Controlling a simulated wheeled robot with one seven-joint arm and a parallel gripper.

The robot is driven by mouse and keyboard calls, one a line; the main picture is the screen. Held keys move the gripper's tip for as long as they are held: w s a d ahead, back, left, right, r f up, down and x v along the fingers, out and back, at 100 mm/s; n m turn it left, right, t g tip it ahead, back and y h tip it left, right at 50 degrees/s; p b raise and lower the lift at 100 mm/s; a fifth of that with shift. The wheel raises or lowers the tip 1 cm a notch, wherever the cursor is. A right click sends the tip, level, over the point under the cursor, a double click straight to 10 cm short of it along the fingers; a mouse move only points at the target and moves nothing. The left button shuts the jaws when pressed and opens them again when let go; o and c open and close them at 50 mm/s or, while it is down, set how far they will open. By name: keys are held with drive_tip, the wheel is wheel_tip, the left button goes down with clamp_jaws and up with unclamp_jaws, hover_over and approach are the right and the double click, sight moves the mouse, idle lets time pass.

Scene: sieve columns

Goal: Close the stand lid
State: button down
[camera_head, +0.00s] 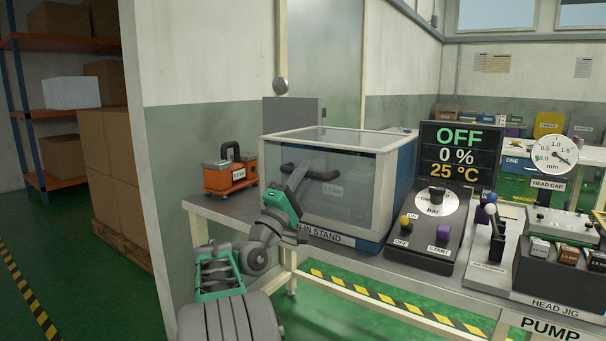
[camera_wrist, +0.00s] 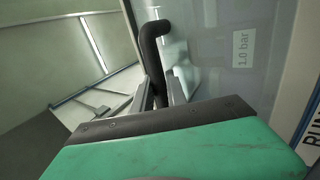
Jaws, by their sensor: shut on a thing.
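The run-in stand (camera_head: 345,238) is a box on the bench with a blue-and-white base. Its lid (camera_head: 350,150) is a clear cover with a pale frame and a "1.0 bar" label. The lid sits over the base; I cannot tell whether a gap is left. The label also shows on the clear panel in the wrist view (camera_wrist: 244,48). The handle stands between the fingertips in the wrist view (camera_wrist: 152,42).
An orange case (camera_head: 230,175) stands left of the stand. A control panel (camera_head: 430,225) with a display reading OFF, 0 % and 25 °C is right of it. A head jig (camera_head: 560,255) is farther right. A wall corner (camera_head: 165,200) is close on the left.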

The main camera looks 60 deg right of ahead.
drive_tip(key=shift+d+f, duration=0.15)
drive_tip(key=shift+f, duration=0.4)
drive_tip(key=c, duration=1.6)
unclamp_jaws()
drive_tip(key=b+v, duration=0.2)
drive_tip(key=v, duration=0.5)
drive_tip(key=shift+a+b, duration=0.4)
drive_tip(key=shift+a, duration=0.05)
